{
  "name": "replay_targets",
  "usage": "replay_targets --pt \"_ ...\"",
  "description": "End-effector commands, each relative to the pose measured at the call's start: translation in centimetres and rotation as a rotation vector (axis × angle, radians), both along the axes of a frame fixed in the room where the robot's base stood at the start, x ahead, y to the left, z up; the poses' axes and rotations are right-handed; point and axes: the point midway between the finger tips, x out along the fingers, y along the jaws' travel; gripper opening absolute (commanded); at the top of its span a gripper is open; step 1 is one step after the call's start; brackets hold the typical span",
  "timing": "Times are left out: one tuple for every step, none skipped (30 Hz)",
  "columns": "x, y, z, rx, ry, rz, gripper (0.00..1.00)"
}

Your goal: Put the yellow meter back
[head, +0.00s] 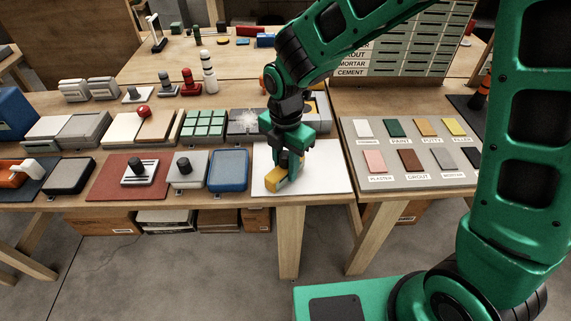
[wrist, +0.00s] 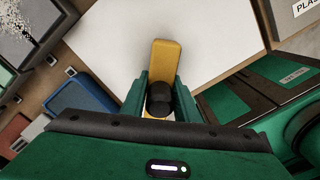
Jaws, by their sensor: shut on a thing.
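The yellow meter (head: 278,181) is at the white sheet (head: 325,182) near the front edge of the table. My gripper (head: 285,165) points down over it and is shut on it. In the wrist view the yellow meter (wrist: 165,65) shows between the two green fingers (wrist: 160,95), with a dark round knob (wrist: 158,99) on it. Its far end sticks out past the fingers over the white sheet. I cannot tell whether the meter touches the sheet or is held just above it.
A blue tray-like block (head: 228,170) stands left of the sheet, with a grey block (head: 188,171) beside it. A grey board of labelled colour samples (head: 400,175) lies to the right. Green tiles (head: 204,123) and other items stand behind. The sheet's right part is clear.

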Motion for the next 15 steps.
replay_targets --pt "-0.01 -0.01 -0.07 0.0 0.0 0.0 0.0" --pt "-0.01 -0.01 -0.11 0.0 0.0 0.0 0.0" --pt "-0.01 -0.01 -0.16 0.0 0.0 0.0 0.0" --pt "-0.01 -0.01 -0.2 0.0 0.0 0.0 0.0" --pt "-0.01 -0.02 -0.24 0.0 0.0 0.0 0.0" --pt "-0.01 -0.02 -0.29 0.0 0.0 0.0 0.0" --pt "-0.01 -0.02 -0.32 -0.001 0.001 0.0 0.0" --pt "-0.01 -0.02 -0.36 -0.001 0.001 0.0 0.0" --pt "-0.01 -0.02 -0.35 0.0 0.0 0.0 0.35" --pt "-0.01 -0.02 -0.34 0.0 0.0 0.0 0.42" --pt "0.0 -0.01 -0.34 0.0 0.0 0.0 0.49" --pt "-0.01 -0.02 -0.34 0.0 0.0 0.0 0.5" --pt "-0.01 -0.02 -0.33 0.0 0.0 0.0 0.5" --pt "-0.01 -0.02 -0.33 0.0 0.0 0.0 0.5" --pt "-0.01 -0.02 -0.33 0.0 0.0 0.0 0.5"
